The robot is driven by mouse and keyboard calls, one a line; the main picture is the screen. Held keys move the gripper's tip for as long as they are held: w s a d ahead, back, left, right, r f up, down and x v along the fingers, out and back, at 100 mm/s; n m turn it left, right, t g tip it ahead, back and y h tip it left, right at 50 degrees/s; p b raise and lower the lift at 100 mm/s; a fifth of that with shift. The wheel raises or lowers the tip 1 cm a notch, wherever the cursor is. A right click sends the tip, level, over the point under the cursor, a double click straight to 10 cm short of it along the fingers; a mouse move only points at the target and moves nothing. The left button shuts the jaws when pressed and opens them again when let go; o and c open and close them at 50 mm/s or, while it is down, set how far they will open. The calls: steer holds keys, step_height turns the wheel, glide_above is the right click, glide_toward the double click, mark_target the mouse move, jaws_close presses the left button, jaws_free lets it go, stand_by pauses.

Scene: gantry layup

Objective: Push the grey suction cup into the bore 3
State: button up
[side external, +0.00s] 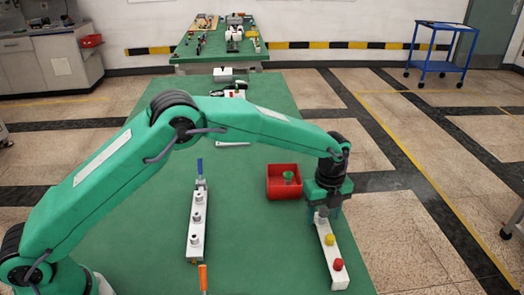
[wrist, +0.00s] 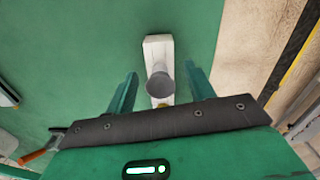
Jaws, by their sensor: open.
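The grey suction cup (wrist: 160,86) stands on a white bar (wrist: 158,48) and shows between my fingers in the wrist view. My gripper (wrist: 161,84) is open, with one green finger on each side of the cup and a visible gap to both. In the side external view my gripper (side external: 327,211) is low over the far end of this bar and largely hides the grey cup. A second white bar (side external: 195,238) at the left carries several raised round bores (side external: 197,217). I see no numbers, so I cannot tell which is bore 3.
A yellow cup (side external: 330,239) and a red cup (side external: 338,264) stand on the near part of the right bar. A red bin (side external: 284,195) with a green cup (side external: 289,177) is left of my gripper. Blue and orange-handled tools lie near the left bar. Green table between the bars is clear.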

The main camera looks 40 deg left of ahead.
mark_target(324, 211)
steer(key=c, duration=1)
steer(key=shift+c, duration=0.2)
steer(key=shift+r, duration=0.1)
steer(key=shift+r, duration=0.5)
step_height(324, 211, up, 3)
steer(key=shift+r, duration=0.15)
steer(key=s+d+r, duration=0.6)
steer(key=s, duration=0.3)
steer(key=shift+s+d+r, duration=0.25)
steer(key=shift+s, duration=0.15)
